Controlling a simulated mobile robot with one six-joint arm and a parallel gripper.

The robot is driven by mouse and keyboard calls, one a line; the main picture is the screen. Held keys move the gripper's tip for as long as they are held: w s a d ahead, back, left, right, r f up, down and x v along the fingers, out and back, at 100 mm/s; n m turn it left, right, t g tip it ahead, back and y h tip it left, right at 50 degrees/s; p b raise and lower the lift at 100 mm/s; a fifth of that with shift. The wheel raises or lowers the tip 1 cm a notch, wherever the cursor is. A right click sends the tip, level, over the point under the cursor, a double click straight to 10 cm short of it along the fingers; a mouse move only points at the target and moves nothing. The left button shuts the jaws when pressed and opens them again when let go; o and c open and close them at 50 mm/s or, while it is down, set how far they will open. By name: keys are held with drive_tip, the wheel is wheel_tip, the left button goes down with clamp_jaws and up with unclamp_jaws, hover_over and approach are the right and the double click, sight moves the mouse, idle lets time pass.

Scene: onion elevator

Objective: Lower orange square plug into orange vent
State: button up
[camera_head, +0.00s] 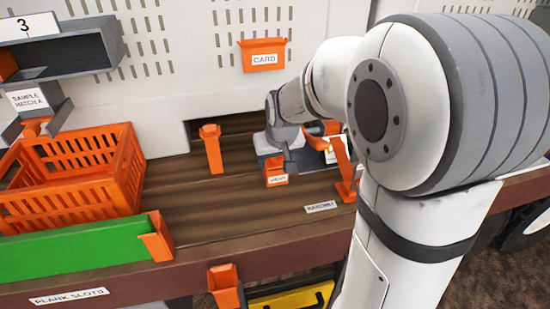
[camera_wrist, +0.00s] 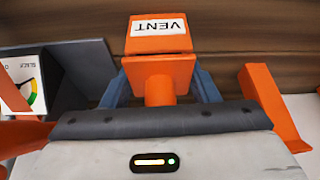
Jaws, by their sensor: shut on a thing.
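The orange vent (camera_wrist: 158,37) is a small box with a white VENT label, straight ahead of my gripper in the wrist view. In the head view the vent (camera_head: 276,180) stands on the brown planks. The orange square plug (camera_wrist: 159,66) has a round stem, and my gripper (camera_wrist: 160,92) is shut on that stem with its blue fingers on either side. In the head view my gripper (camera_head: 281,152) points down just above the vent. The plug's square block lines up with the vent and overlaps it in the wrist view. Whether it is inside or just above is hidden.
A grey holder with a gauge card (camera_wrist: 22,88) stands close on the left in the wrist view. A slanted orange bracket (camera_head: 342,168) stands right of the vent. An orange post (camera_head: 211,150) and an orange crate (camera_head: 75,205) are to the left. Planks in front are clear.

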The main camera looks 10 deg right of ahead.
drive_tip(key=o, duration=1.1)
drive_tip(key=shift+c, duration=0.2)
drive_tip(key=v, duration=0.7)
drive_tip(key=shift+s+r+b, duration=0.2)
drive_tip(key=shift+r+b, duration=0.15)
drive_tip(key=s+f, duration=0.2)
drive_tip(key=s, duration=0.7)
drive_tip(key=s+f+g, duration=0.1)
drive_tip(key=s+f, duration=0.1)
drive_tip(key=s, duration=0.7)
drive_tip(key=shift+s+f+m, duration=0.3)
drive_tip(key=shift+f, duration=0.05)
